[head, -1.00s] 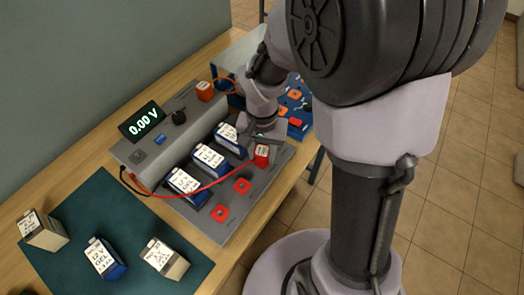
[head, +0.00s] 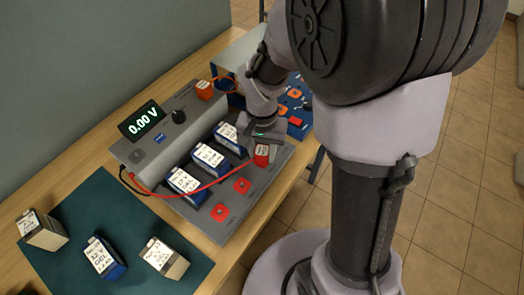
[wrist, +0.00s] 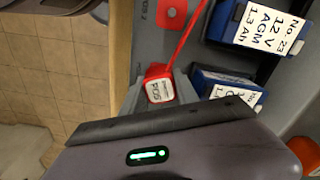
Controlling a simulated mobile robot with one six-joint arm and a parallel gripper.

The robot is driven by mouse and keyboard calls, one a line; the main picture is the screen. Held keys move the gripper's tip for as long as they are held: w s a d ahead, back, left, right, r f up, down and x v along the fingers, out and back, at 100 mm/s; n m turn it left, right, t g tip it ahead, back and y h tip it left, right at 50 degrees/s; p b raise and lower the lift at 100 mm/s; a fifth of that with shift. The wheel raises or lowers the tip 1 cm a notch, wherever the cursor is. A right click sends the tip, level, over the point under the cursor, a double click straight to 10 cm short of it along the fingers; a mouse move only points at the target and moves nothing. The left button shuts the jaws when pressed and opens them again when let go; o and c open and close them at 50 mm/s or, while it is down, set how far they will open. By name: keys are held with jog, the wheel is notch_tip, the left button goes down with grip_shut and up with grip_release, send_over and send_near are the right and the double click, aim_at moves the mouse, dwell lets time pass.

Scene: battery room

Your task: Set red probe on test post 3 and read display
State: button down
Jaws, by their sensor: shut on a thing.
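The red probe (head: 262,156) is a red block with a white label. It is at the far end of the row of red test posts, beside the far battery. My gripper (wrist: 160,90) is shut on the probe (wrist: 158,86), whose label reads POS in the wrist view. Two red test posts show bare, one in the middle (head: 242,186) and one nearer (head: 220,212). No post shows under the probe, so I cannot tell whether it touches one. The display (head: 144,122) reads 0.00 V.
Three blue batteries sit on the grey tester (head: 222,236), the middle one (head: 209,158) between the others. The red lead (head: 205,188) crosses in front of them. An orange-red block (head: 204,90) stands at the back. Three more batteries stand on the green mat (head: 128,262).

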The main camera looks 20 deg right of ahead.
aim_at(262, 150)
jog(key=shift+f+b, duration=0.45)
jog(key=shift+f, duration=0.15)
jog(key=c, duration=1.2)
grip_release()
notch_tip(262, 150, up, 11)
jog(key=p, duration=0.9)
jog(key=shift+r, duration=0.15)
